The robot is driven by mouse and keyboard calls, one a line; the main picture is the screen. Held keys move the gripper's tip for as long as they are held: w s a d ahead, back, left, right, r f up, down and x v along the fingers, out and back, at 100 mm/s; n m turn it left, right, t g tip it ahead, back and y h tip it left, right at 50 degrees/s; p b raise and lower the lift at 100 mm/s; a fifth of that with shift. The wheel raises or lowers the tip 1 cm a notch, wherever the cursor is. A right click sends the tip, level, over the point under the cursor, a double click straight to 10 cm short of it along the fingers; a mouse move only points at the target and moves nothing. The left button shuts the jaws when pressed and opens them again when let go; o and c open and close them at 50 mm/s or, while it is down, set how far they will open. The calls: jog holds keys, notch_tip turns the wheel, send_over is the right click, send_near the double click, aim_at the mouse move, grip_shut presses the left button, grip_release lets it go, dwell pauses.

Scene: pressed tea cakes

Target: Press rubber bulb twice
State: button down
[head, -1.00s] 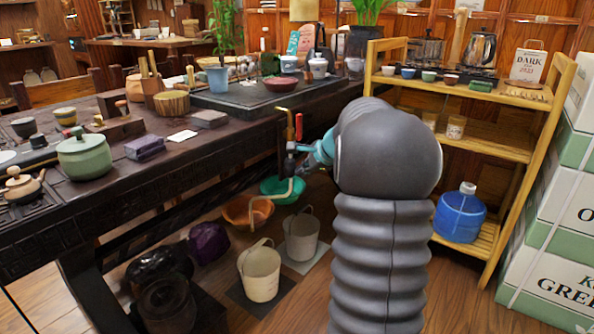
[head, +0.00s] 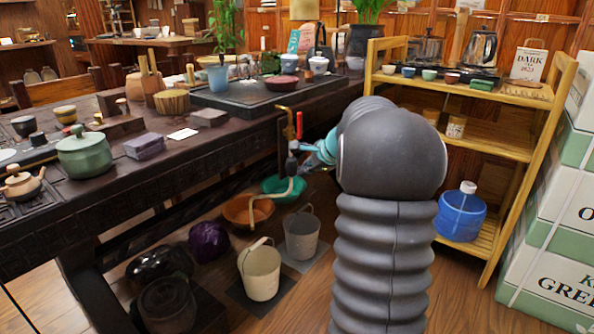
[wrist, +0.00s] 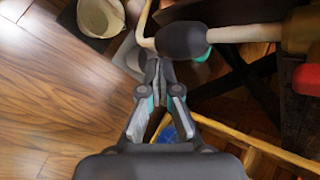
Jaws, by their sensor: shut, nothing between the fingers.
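The rubber bulb (wrist: 183,40) is a dark, rounded piece in the wrist view, between a pale tube and a whitish stem that runs to a brass pipe. In the head view the bulb (head: 292,165) is small and hangs beside the dark table, under a tap with a red handle (head: 299,124). My gripper (wrist: 155,66) is shut and empty, its fingertips close to the bulb's lower left edge in the wrist view. I cannot tell whether they touch it. In the head view my gripper (head: 308,150) is small, to the right of the bulb, and partly hidden by my arm.
A pale tube (head: 266,196) leads down to an orange bowl (head: 247,211) on the floor. A green bowl (head: 283,188), a cream bucket (head: 260,272) and a grey bucket (head: 300,236) stand near. A wooden shelf (head: 508,150) with a blue water jug (head: 461,215) stands at right.

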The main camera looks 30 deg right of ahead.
jog(key=shift+s+d, duration=0.15)
jog(key=shift+s, duration=0.35)
jog(key=s, duration=0.1)
jog(key=s+d+b, duration=0.1)
jog(key=s, duration=0.1)
jog(key=s+d, duration=0.1)
jog(key=shift+s, duration=0.3)
jog(key=shift+a, duration=0.1)
dwell(1.9)
